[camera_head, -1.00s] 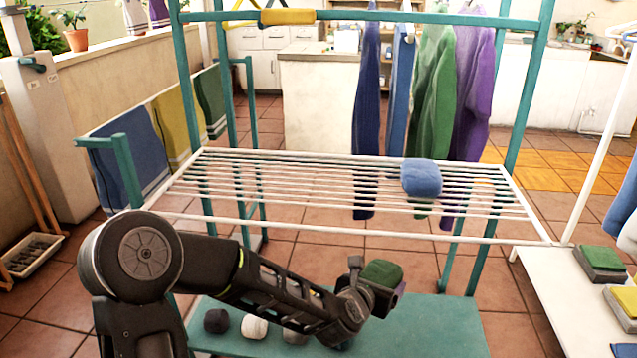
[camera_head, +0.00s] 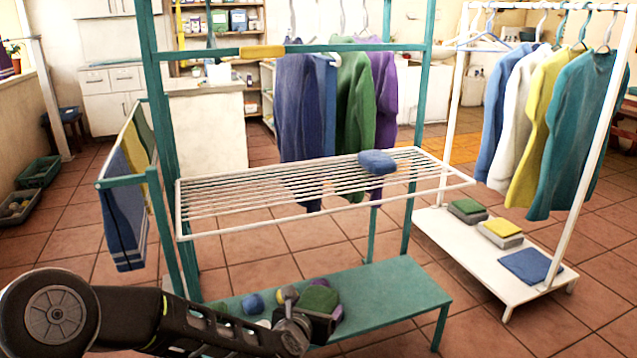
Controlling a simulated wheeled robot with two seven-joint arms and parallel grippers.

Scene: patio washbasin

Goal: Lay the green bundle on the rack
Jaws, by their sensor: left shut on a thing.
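The green bundle (camera_head: 319,298) is low in the picture, in front of the teal lower shelf. My left gripper (camera_head: 310,312) is shut on it and holds it below the level of the wire rack. My arm comes in from the lower left. The white wire rack (camera_head: 230,202) spans the teal frame above the bundle. A blue bundle (camera_head: 377,161) lies on the rack's right part, and the rest of the rack is bare. My right gripper is not in view.
The teal lower shelf (camera_head: 400,290) bears a blue roll (camera_head: 252,303) and other small rolls, partly hidden by my arm. A teal upper bar (camera_head: 350,48) crosses above the rack. Hanging clothes (camera_head: 300,110) are behind it. A white clothes stand (camera_head: 450,240) is at the right.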

